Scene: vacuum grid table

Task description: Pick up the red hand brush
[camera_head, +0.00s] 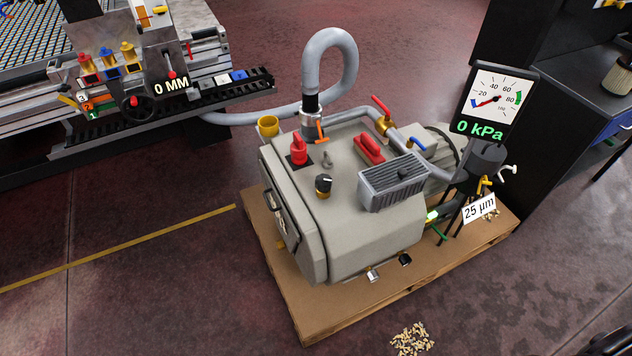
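A red, elongated object (369,149) lies on top of the grey pump housing (345,230), just behind a grey finned box. It looks like the red hand brush, but it is small here and its bristles cannot be made out.
The pump stands on a wooden pallet (330,318). A red switch (298,152), the grey finned box (393,182), a curved grey hose (312,65) and a red-handled valve (382,110) surround the red object. A gauge (493,98) rises at right. Wood chips (412,338) lie on the floor.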

